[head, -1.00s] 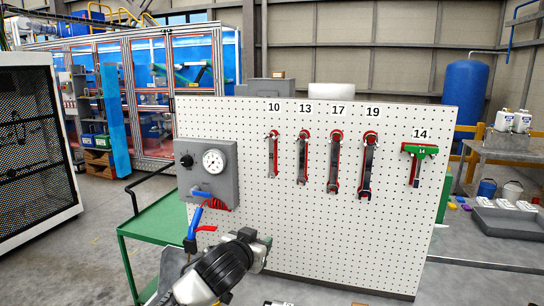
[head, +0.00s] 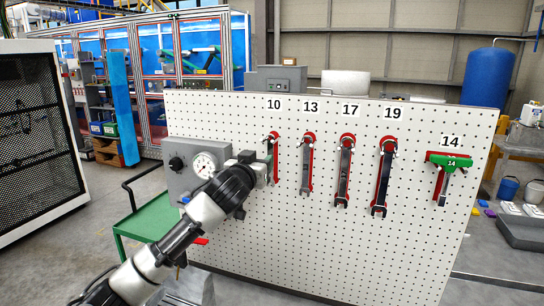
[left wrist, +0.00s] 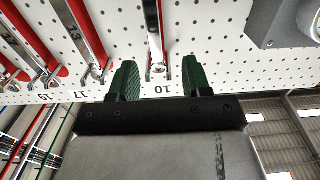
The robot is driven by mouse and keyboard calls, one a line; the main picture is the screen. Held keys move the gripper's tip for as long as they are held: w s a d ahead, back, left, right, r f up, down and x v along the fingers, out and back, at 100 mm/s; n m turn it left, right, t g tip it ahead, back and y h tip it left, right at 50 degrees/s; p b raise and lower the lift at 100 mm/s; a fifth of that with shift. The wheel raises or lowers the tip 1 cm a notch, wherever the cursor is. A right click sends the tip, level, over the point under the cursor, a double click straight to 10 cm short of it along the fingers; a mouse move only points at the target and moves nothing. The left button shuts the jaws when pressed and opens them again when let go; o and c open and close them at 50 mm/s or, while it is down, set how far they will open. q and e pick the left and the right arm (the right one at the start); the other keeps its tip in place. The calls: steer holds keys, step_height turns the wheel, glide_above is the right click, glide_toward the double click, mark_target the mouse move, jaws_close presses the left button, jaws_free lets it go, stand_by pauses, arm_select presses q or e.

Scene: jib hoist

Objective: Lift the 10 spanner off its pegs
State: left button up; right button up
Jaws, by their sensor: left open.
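The 10 spanner (head: 273,148) hangs on its pegs under the 10 label on the white pegboard, over a red outline. My left gripper (head: 262,160) is raised in front of the board beside this spanner, partly covering its lower part in the head view. In the left wrist view, the open green fingers (left wrist: 155,78) stand on either side of the spanner's end (left wrist: 157,66), with gaps to both sides. I cannot tell whether the fingertips reach the spanner's depth. My right gripper is not in view.
The 13 spanner (head: 306,165), 17 spanner (head: 344,170) and 19 spanner (head: 382,178) hang to the right, then a green-handled tool (head: 448,162) under 14. A grey gauge box (head: 190,178) is mounted left of the 10 spanner. A green cart (head: 150,222) stands at left.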

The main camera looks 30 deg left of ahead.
mark_target(270, 152)
arm_select(q)
steer(key=shift+w+a+r+p, duration=0.1)
steer(key=shift+w+r+p, duration=0.05)
steer(key=shift+w, duration=0.25)
steer(key=shift+w+a+r+p, duration=0.1)
steer(key=shift+w+p, duration=0.05)
steer(key=shift+w, duration=0.2)
steer(key=shift+w+f, duration=0.1)
steer(key=shift+w, duration=0.15)
steer(key=p+x, duration=0.3)
steer(key=x, duration=0.1)
steer(key=shift+w+d+p, duration=0.15)
steer(key=shift+d+p, duration=0.1)
steer(key=shift+p, duration=0.1)
steer(key=shift+w, duration=0.55)
steer(key=shift+a+f, duration=0.1)
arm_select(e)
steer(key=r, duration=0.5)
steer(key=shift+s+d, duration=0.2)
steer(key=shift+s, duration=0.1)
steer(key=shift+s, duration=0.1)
arm_select(q)
jaws_close()
